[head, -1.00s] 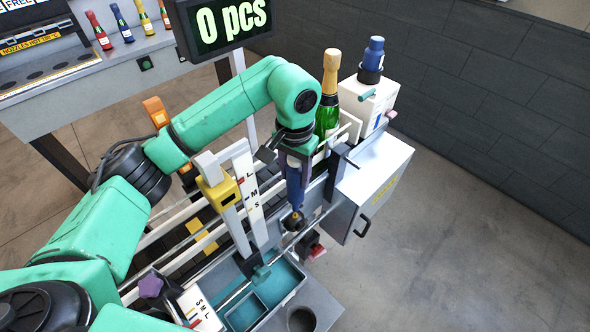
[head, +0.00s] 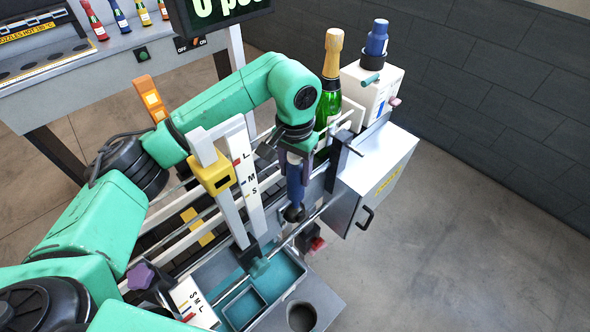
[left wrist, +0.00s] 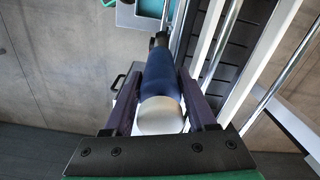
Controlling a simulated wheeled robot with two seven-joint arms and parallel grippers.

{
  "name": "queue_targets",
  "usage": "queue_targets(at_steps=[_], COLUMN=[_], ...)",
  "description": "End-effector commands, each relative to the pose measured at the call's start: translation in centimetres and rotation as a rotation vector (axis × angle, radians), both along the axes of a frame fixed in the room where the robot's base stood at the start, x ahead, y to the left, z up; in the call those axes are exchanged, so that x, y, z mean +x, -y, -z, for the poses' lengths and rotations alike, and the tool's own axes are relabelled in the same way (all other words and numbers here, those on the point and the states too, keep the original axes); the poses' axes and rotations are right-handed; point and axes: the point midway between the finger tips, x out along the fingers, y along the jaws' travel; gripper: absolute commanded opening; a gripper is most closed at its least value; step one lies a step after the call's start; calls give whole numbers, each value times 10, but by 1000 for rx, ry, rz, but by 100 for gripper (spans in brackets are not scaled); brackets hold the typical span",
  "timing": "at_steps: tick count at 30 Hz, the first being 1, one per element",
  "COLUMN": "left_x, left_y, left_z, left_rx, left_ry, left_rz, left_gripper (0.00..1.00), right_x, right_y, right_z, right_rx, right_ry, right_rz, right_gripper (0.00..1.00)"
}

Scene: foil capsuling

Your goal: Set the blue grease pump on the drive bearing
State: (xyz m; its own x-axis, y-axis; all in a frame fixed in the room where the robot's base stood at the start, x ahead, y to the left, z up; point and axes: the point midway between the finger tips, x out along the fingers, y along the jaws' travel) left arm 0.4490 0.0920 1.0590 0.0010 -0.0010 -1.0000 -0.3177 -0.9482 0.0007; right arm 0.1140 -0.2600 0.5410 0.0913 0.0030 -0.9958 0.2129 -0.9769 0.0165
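The blue grease pump (head: 295,184) is between the dark fingers of my left gripper (head: 294,172), which is shut on it. The pump hangs about upright with its dark lower end pointing down, over the rail beside the grey cabinet. In the left wrist view the pump (left wrist: 162,74) lies between both purple-grey fingers, its pale round end nearest the camera. The drive bearing is not clearly seen; the pump's lower end covers the spot below it. I cannot tell whether they touch. My right gripper is not in view.
A green bottle (head: 329,85) with a gold top stands behind my left wrist. A white box (head: 369,88) carries another blue item (head: 376,42). The grey cabinet (head: 374,185) is close on the right. A yellow slider (head: 213,173) and a white L-M-S scale (head: 245,180) stand to the left.

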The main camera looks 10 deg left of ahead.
Motion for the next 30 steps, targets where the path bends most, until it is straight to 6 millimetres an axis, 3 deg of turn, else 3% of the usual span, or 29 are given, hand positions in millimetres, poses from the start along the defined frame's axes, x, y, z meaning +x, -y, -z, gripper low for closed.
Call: queue_targets(at_steps=[1, 2, 11, 16, 23, 30], left_x=[0, 0, 0, 1, 0, 0], left_y=[0, 0, 0, 0, 0, 0], left_z=[-1, 0, 0, -12, -59, -120], left_rx=[0, 0, 0, -1, -1, 1], left_ry=[1, 1, -1, 3, 5, 6], left_rz=[0, 0, 0, 0, 1, -1], left_gripper=[80, 88, 88, 88, 88, 88], right_x=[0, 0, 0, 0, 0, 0], right_y=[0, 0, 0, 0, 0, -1], right_z=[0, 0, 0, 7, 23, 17], right_rx=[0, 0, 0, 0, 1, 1], right_ry=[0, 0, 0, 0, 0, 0], right_rz=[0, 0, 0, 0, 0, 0], right_gripper=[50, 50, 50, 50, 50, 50])
